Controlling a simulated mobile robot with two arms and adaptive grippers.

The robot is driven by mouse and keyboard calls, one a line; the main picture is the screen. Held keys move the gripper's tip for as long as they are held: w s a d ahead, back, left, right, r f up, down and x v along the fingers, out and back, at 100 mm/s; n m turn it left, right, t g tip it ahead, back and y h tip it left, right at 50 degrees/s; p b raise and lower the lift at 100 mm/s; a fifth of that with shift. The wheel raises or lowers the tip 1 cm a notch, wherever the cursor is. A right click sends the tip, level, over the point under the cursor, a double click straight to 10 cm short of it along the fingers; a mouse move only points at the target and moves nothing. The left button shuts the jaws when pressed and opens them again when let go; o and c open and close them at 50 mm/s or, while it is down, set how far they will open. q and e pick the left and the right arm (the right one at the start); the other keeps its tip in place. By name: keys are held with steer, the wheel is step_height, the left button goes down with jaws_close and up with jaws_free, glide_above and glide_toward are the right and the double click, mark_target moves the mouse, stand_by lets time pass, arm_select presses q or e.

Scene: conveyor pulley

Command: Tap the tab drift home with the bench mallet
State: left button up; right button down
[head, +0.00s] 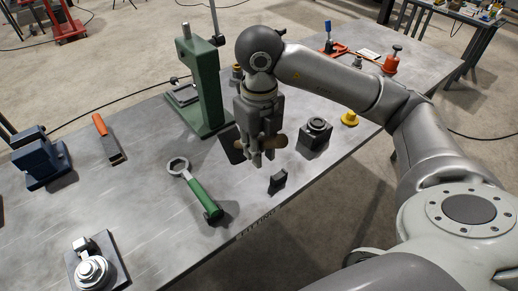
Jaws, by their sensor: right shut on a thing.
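My right gripper (262,158) hangs above the bench, right of the green press. It is shut on what looks like the bench mallet, with a dark block-like head (231,146) left of the fingers and a brown wooden handle (275,142) crossing behind or between them. The fingers hide part of it. A pulley assembly with stacked round metal parts (92,270) stands on a dark plate at the near left, well away from this gripper. I cannot clearly tell which item is the tab drift. My left gripper is not in view.
A green press (204,85) stands behind my right gripper. A green-handled ring wrench (198,192), a small dark piece (277,182), a dark block with a ring (316,132), an orange-handled tool (106,138) and a blue vise (40,158) are on the grey bench (145,200).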

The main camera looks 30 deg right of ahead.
steer(key=shift+r+p, duration=2.55)
steer(key=shift+r, duration=1.05)
steer(key=shift+f, duration=0.1)
steer(key=n, duration=0.1)
steer(key=f+n, duration=0.1)
steer(key=n, duration=0.1)
steer(key=shift+s+a, duration=0.1)
steer(key=shift+a, duration=0.2)
steer(key=s+a+f+n+b, duration=0.1)
steer(key=f+n, duration=0.3)
steer(key=n, duration=1.2)
steer(key=s+a+f+n+b, duration=0.1)
steer(key=a+f+n, duration=0.3)
steer(key=n, duration=1.2)
steer(key=shift+s+f, duration=0.25)
steer(key=shift+s, duration=0.45)
